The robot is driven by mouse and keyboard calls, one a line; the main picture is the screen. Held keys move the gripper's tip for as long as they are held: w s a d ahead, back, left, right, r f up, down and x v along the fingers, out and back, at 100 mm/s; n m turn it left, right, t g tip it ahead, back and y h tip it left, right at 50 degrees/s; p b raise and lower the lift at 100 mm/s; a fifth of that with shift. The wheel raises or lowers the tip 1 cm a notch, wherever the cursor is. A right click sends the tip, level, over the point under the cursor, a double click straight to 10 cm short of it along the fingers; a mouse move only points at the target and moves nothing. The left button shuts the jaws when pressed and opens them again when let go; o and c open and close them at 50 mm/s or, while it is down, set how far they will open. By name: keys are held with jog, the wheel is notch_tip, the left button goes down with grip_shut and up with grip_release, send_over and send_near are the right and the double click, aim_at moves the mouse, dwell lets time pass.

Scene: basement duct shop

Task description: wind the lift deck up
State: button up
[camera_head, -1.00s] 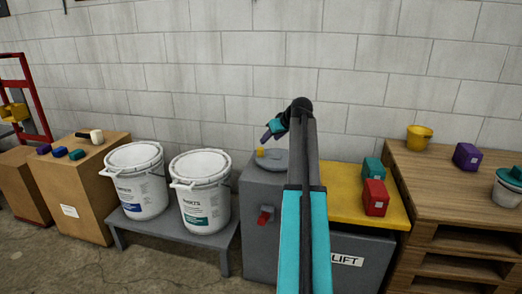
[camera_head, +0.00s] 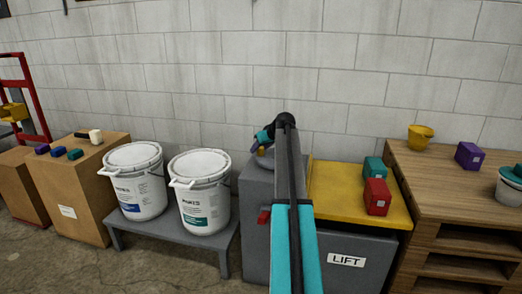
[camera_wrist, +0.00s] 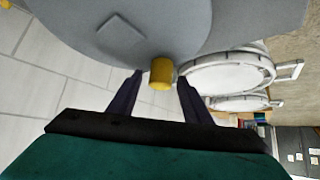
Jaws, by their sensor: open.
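The lift is a grey cabinet with a LIFT label (camera_head: 346,260) and a yellow deck (camera_head: 335,200) on top. On the grey housing (camera_head: 257,200) to its left is a round grey crank disc (camera_head: 265,163), partly hidden by my arm. A small yellow knob (camera_head: 261,151) stands on the disc; it also shows in the wrist view (camera_wrist: 161,73). My gripper (camera_head: 259,145) is open at the knob. In the wrist view the fingers of my gripper (camera_wrist: 160,78) stand one on each side of the knob, with gaps showing on both sides.
A teal box (camera_head: 374,168) and a red box (camera_head: 377,197) sit on the deck. A red part (camera_head: 264,216) juts from the housing front. Two white buckets (camera_head: 205,200) stand on a low bench at left. A wooden pallet stack (camera_head: 450,205) stands close at right.

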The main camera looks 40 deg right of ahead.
jog(key=shift+w+f, duration=0.15)
jog(key=shift+f, duration=0.05)
grip_shut()
jog(key=shift+d, duration=0.35)
jog(key=shift+a, duration=0.25)
jog(key=shift+w+r+p, duration=0.1)
jog(key=shift+p, duration=0.2)
